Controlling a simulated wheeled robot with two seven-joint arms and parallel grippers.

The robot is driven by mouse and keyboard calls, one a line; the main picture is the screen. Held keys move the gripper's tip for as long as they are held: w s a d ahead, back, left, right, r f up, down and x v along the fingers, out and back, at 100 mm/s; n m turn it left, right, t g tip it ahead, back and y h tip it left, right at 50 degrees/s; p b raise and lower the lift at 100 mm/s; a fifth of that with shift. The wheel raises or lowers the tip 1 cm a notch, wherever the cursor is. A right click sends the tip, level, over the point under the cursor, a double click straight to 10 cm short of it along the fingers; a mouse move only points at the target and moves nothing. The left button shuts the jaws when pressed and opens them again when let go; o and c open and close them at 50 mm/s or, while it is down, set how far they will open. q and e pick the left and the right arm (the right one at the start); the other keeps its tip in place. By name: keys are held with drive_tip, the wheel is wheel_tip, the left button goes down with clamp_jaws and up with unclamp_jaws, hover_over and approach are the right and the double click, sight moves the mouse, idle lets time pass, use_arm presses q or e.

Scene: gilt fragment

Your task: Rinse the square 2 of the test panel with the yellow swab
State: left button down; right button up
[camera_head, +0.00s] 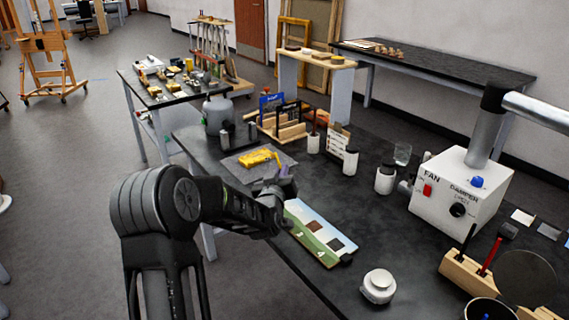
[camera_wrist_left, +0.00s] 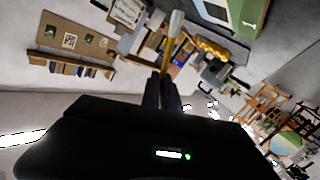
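My left gripper (camera_head: 284,188) is above the far-left end of the test panel (camera_head: 318,247). In the wrist view its fingers (camera_wrist_left: 162,92) are shut on the yellow swab (camera_wrist_left: 167,52), whose thick white tip points away from the fingers. I cannot make out the swab in the head view. The panel lies near the table's front edge, with a green strip, numbers and dark squares; the arm hides its far-left end, and square 2 cannot be made out. The panel also shows in the wrist view (camera_wrist_left: 250,14), apart from the swab tip. My right gripper is out of view.
A yellow object (camera_head: 258,157) lies on a grey mat (camera_head: 238,170) behind the gripper. A round white container (camera_head: 378,286) stands right of the panel.

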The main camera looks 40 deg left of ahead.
use_arm(q)
drive_tip(key=shift+s, duration=0.1)
drive_tip(key=shift+f, duration=0.15)
drive_tip(key=shift+f+b, duration=0.45)
drive_tip(key=shift+f, duration=1.25)
drive_tip(key=shift+f+b, duration=0.45)
drive_tip(key=shift+b, duration=0.1)
drive_tip(key=shift+d, duration=0.1)
drive_tip(key=shift+s+d+f+b, duration=0.1)
drive_tip(key=shift+s+d+b, duration=0.1)
drive_tip(key=shift+d, duration=0.45)
drive_tip(key=shift+s+d+b, duration=0.1)
drive_tip(key=shift+s+d, duration=0.1)
drive_tip(key=shift+d, duration=0.4)
